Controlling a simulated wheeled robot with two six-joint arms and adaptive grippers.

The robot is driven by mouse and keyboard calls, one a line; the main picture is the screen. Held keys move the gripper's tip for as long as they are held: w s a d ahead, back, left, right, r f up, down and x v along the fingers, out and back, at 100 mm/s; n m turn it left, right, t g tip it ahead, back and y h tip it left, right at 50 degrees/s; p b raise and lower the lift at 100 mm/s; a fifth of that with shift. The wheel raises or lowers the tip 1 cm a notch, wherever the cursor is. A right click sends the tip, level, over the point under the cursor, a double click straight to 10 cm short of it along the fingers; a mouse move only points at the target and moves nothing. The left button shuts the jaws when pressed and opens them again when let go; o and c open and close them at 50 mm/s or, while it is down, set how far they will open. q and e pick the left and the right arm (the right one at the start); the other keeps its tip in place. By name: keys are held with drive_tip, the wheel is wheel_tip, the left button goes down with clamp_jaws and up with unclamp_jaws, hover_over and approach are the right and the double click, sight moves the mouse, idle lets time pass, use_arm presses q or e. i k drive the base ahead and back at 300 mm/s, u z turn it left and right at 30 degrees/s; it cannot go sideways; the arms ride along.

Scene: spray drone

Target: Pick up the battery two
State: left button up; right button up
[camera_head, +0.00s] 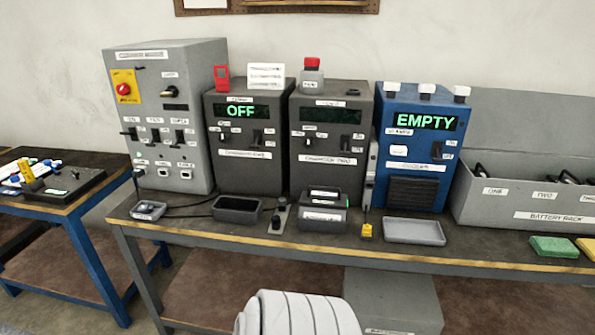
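The grey battery rack (479,205) stands at the right end of the bench in the head view, with slot labels ONE, TWO and a third cut by the frame edge. A dark handle-like part (568,178) shows above the rack's front wall, a little right of the TWO label (545,195). Another dark part (481,170) shows near the ONE label. The rack wall hides the rest of these parts, and I cannot tell for sure which one is battery two. Neither of my grippers is in view.
A blue machine (412,160) reading EMPTY stands left of the rack, with a grey tray (414,231) before it. Green (554,247) and yellow (587,246) blocks lie before the rack. Dark charger-like boxes, one reading OFF (240,160), and a grey switch cabinet (170,110) stand farther left.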

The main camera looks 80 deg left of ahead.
sight(312, 205)
drive_tip(key=u, duration=1)
drive_tip(key=i, duration=0.9)
drive_tip(key=u, duration=0.85)
